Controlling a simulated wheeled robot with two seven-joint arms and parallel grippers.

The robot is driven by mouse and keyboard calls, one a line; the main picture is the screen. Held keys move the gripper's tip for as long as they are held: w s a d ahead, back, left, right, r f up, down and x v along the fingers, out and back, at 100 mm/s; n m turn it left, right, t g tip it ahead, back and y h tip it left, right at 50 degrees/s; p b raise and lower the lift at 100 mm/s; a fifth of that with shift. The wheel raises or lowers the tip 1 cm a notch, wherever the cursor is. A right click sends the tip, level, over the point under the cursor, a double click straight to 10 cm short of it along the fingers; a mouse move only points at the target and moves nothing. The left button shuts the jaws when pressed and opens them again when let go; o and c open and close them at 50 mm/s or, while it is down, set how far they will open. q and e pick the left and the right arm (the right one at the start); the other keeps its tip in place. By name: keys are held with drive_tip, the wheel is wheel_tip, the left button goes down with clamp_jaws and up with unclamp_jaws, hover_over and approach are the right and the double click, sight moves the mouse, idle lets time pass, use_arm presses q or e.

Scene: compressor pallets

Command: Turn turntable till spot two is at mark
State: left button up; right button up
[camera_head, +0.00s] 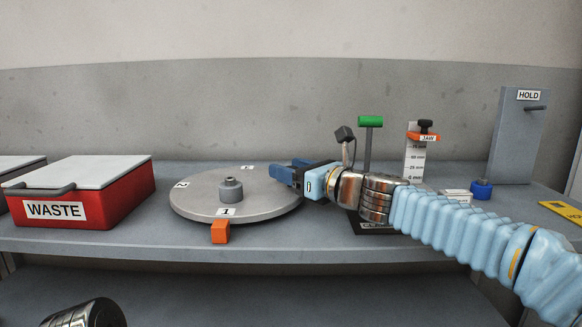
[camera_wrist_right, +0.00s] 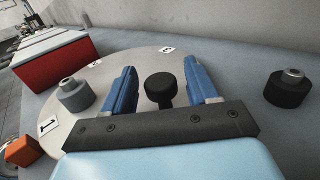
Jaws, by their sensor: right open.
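The grey turntable (camera_head: 200,205) lies flat on the bench. Label 1 (camera_head: 226,212) is at its front, beside the orange mark (camera_head: 220,232). Label 2 (camera_head: 182,184) is at the left side, and a third label (camera_head: 247,168) is at the back. A grey hub (camera_head: 230,188) stands near the middle. My right gripper (camera_head: 284,173) is over the disc's right edge. In the right wrist view its blue fingers are open on either side of a black knob (camera_wrist_right: 160,88), with gaps visible. The knob is hidden in the head view.
A red WASTE box (camera_head: 110,200) with a pale lid stands left of the turntable. A green-topped lever (camera_head: 370,122), a JAW gauge (camera_head: 415,155), a blue-based knob (camera_head: 482,189) and a HOLD panel (camera_head: 517,140) stand at right. Bench is clear between box and turntable.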

drive_tip(key=shift+w+a, duration=0.1)
drive_tip(key=shift+c, duration=0.4)
clamp_jaws()
drive_tip(key=shift+w+r+n+g+y+p, duration=0.3)
drive_tip(key=shift+w+n+g+y+p, duration=0.15)
drive_tip(key=shift+p, duration=0.6)
drive_tip(key=shift+w+f+n+g+y+p, duration=0.2)
drive_tip(key=shift+w+n+g+y+p, duration=0.1)
drive_tip(key=shift+g+p, duration=0.15)
drive_tip(key=shift+f, duration=0.1)
drive_tip(key=shift+o, duration=0.4)
unclamp_jaws()
